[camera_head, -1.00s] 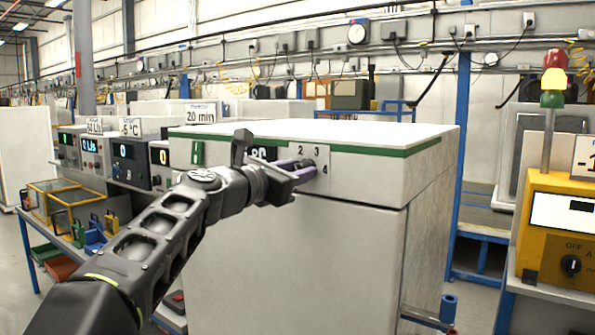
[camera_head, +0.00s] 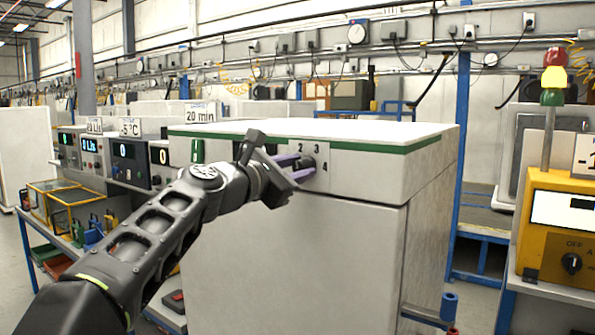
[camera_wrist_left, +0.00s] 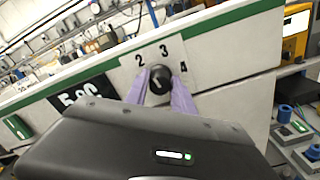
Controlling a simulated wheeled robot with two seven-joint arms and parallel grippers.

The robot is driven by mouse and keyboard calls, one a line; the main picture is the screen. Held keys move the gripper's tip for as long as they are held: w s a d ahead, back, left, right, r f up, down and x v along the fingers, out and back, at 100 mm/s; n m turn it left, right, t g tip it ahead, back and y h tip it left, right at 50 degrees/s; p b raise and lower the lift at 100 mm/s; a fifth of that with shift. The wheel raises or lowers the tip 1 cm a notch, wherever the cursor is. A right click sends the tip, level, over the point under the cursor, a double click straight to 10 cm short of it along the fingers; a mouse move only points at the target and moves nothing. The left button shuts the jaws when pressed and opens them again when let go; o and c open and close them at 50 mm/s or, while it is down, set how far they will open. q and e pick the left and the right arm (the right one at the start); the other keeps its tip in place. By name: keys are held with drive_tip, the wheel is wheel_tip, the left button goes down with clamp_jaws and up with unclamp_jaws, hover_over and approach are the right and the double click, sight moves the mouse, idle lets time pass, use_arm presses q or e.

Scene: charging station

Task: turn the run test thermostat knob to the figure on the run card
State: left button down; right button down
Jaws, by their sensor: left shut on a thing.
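The thermostat knob (camera_head: 308,163) is a small dark round knob on a pale plate on the white cabinet's front. The figures 2, 3 and 4 show around it. My left gripper (camera_head: 301,167) is shut on the knob, its purple fingers on either side. In the left wrist view the knob (camera_wrist_left: 160,80) sits between the fingers (camera_wrist_left: 161,88) with a light pointer mark on its face; I cannot tell its exact setting. A display (camera_wrist_left: 82,92) left of the knob reads about 5 °C. The figure 1 is not visible. My right gripper is out of view.
The white cabinet (camera_head: 290,260) has a green stripe along its top edge. A 20 min card (camera_head: 200,113) and a 5 °C card (camera_head: 130,127) stand at the left. A yellow unit (camera_head: 560,235) with a signal lamp stands at right.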

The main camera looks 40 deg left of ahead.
use_arm(q)
drive_tip(key=m+b, duration=0.1)
drive_tip(key=m, duration=0.3)
drive_tip(key=shift+d+f+m, duration=0.1)
drive_tip(key=shift+m, duration=0.2)
drive_tip(key=m+b, duration=0.2)
drive_tip(key=m, duration=0.3)
drive_tip(key=shift+f, duration=0.1)
drive_tip(key=m+b, duration=0.3)
drive_tip(key=m, duration=0.3)
drive_tip(key=m+b, duration=0.1)
drive_tip(key=m, duration=0.3)
drive_tip(key=shift+m+b, duration=0.3)
drive_tip(key=shift+b, duration=0.05)
drive_tip(key=c, duration=1.1)
unclamp_jaws()
drive_tip(key=shift+o, duration=0.2)
